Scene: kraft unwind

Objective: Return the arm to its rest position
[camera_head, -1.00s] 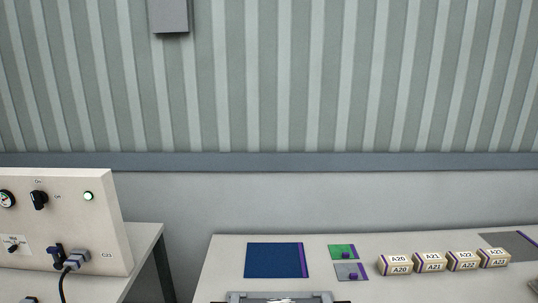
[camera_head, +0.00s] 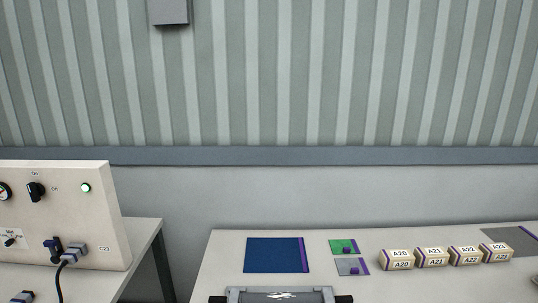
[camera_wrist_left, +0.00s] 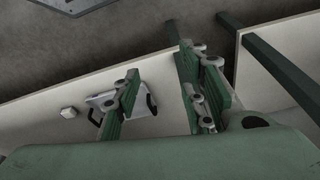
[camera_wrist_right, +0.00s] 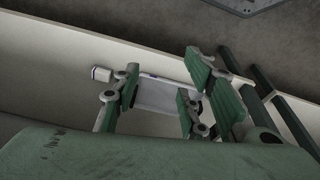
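My left gripper (camera_wrist_left: 160,88) shows in the left wrist view with its green finger pads spread apart and nothing between them. My right gripper (camera_wrist_right: 165,85) shows in the right wrist view, also open and empty. Neither gripper nor arm shows in the head view. Both wrist views look past the fingers at a pale table and the grey floor. A grey tray with black handles (camera_head: 280,293) stands at the bottom of the head view, cut off by the frame edge. It also shows behind the fingers in the left wrist view (camera_wrist_left: 138,108), apart from them.
On the table (camera_head: 225,265) lie a blue mat (camera_head: 272,255), a green card (camera_head: 341,245), a grey card (camera_head: 346,267) and several labelled boxes (camera_head: 432,257). A control panel (camera_head: 75,215) with a plugged cable stands on a separate table at left. A wall is behind.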

